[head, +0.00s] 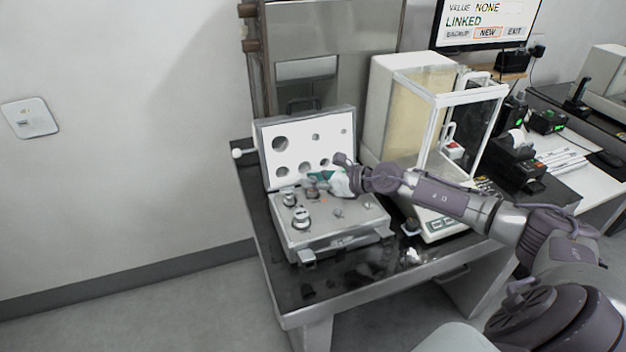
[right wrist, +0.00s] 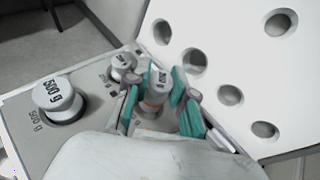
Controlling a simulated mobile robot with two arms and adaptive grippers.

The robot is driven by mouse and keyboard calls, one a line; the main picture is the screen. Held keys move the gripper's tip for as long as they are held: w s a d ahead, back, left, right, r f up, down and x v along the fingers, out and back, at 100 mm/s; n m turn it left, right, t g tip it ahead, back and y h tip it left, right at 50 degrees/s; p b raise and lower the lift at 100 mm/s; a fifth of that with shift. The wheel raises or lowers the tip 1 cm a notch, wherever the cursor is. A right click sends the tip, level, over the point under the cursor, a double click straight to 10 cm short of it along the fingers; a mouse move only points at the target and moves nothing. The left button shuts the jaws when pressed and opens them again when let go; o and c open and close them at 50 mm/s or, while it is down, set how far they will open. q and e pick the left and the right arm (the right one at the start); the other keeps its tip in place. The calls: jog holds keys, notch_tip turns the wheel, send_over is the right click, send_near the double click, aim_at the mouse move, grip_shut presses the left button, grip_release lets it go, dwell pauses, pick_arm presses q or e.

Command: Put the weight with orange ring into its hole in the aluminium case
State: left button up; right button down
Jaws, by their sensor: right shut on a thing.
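The weight with the orange ring (right wrist: 157,88) is a small metal knob-topped weight with an orange band low on its body. My right gripper (right wrist: 160,102) is shut on it, with a teal finger pad on each side. In the head view, the right gripper (head: 321,180) is over the back part of the open aluminium case (head: 335,240), near the lid. The weight is upright or nearly so in the wrist view; I cannot tell whether its base is in a hole or above it. My left gripper is not in view.
A large 500 g weight (right wrist: 58,97) and a smaller weight (right wrist: 122,66) stand in the case beside the gripper. The open lid (right wrist: 215,65), white with round recesses, rises close behind it. A glass balance (head: 455,130) stands right of the case on the dark table.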

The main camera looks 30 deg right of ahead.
jog(key=shift+f, duration=0.15)
jog(key=shift+f+b, duration=1.3)
jog(key=shift+f, duration=0.05)
jog(key=c, duration=0.9)
grip_release()
jog(key=v, duration=0.7)
jog(key=shift+s+d, duration=0.2)
jog(key=shift+s, duration=0.2)
jog(key=shift+v, duration=1.55)
jog(key=shift+s+d+r, duration=0.2)
jog(key=shift+s+r, duration=0.1)
jog(key=shift+s, duration=0.15)
